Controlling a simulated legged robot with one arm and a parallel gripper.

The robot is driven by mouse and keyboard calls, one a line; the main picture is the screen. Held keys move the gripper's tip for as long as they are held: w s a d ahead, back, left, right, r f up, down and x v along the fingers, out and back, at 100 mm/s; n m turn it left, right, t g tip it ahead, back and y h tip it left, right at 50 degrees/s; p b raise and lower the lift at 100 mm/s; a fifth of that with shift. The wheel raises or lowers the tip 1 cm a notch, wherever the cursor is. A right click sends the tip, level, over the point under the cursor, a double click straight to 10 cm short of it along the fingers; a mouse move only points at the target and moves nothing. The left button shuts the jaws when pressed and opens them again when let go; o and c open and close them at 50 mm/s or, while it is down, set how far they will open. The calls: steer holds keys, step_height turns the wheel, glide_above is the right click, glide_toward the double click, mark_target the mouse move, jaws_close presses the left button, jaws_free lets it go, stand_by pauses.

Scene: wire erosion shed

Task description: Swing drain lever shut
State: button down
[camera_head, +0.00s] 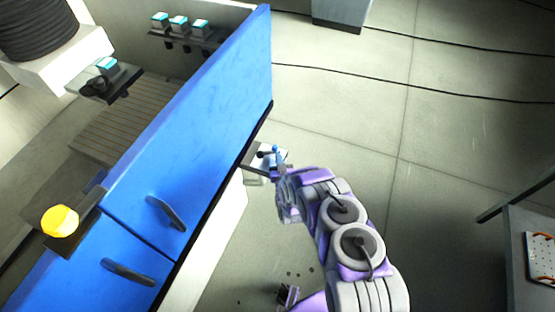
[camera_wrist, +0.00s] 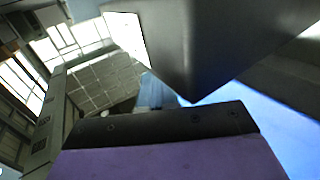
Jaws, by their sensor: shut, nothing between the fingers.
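The drain lever (camera_head: 278,154), a small blue handle by a dark fitting, stands at a small shelf-like bracket (camera_head: 252,160) low on the machine's side. My gripper (camera_head: 282,175) is shut and empty, its tip right at the lever in the head view. I cannot tell whether they touch, and my gripper hides part of the fitting. In the wrist view, the dark edge and purple body of my gripper fill the bottom. A large dark grey block hangs close above it, and a blurred blue shape shows between them.
The blue machine panel (camera_head: 200,125) with two dark handles stands left of my arm. A yellow knob (camera_head: 60,221) sits at lower left. Cables (camera_head: 400,92) cross the floor at the back. A table with an orange-edged tray (camera_head: 543,258) is at right.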

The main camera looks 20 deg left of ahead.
steer(key=shift+w+a+p, duration=0.1)
steer(key=shift+w+p, duration=0.2)
steer(key=shift+w, duration=0.45)
steer(key=shift+w+d+r, duration=0.2)
steer(key=shift+r, duration=0.05)
steer(key=shift+s+d+f, duration=0.1)
steer(key=shift+s+d, duration=0.05)
steer(key=s+d+p, duration=0.3)
steer(key=s+d, duration=0.6)
steer(key=s, duration=0.1)
steer(key=shift+d+f, duration=0.15)
steer(key=shift+d, duration=0.25)
steer(key=shift+s, duration=0.1)
